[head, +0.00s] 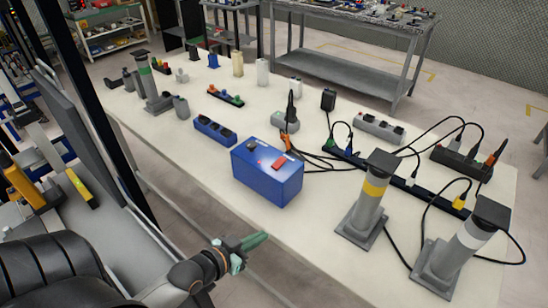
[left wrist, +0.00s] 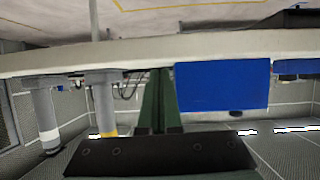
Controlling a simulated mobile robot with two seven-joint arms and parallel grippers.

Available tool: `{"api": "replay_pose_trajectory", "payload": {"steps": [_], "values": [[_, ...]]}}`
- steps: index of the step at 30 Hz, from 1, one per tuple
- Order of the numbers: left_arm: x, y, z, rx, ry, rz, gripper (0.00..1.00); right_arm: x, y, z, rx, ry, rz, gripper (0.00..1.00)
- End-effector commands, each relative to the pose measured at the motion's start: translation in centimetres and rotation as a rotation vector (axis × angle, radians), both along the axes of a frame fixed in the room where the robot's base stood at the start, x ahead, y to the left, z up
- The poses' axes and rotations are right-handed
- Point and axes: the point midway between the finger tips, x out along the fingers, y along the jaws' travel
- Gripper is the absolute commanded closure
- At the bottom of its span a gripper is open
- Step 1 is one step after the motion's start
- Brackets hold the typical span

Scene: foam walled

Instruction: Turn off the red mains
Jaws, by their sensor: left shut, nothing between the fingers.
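A blue box (head: 267,178) stands near the front edge of the white table (head: 335,262). Its top carries a red rocker switch (head: 278,163), a small red spot and a small white part. I cannot tell which way the switch is tipped. My left gripper (head: 256,240) has green fingers, shut and empty, just off the table's front edge, in front of the box and apart from it. In the left wrist view, which looks upside down, the shut fingers (left wrist: 157,100) point toward the table edge, and the blue box (left wrist: 222,85) is right of them. My right gripper is out of view.
Two grey posts, one with a yellow band (head: 375,188) and one with a white band (head: 472,238), stand right of the box. Black power strips and cables (head: 400,180) lie behind them. The table front left of the box is clear.

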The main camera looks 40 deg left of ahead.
Motion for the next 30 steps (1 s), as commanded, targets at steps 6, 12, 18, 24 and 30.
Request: {"api": "replay_pose_trajectory", "payload": {"steps": [6, 12, 18, 24, 30], "values": [[4.6, 6.2, 12.6, -0.002, -0.273, 0.031, 1.00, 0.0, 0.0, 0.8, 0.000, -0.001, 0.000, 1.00], [5.3, 7.3, 15.8, -0.010, -0.342, 0.036, 1.00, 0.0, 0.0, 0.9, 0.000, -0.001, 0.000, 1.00], [5.3, 7.3, 15.7, -0.011, -0.341, 0.036, 1.00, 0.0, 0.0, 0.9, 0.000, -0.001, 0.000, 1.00], [5.9, 7.3, 15.7, -0.011, -0.342, 0.037, 1.00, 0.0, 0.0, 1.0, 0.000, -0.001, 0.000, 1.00], [8.2, 7.1, 15.6, -0.011, -0.343, 0.037, 1.00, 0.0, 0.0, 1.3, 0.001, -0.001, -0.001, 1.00]]}}
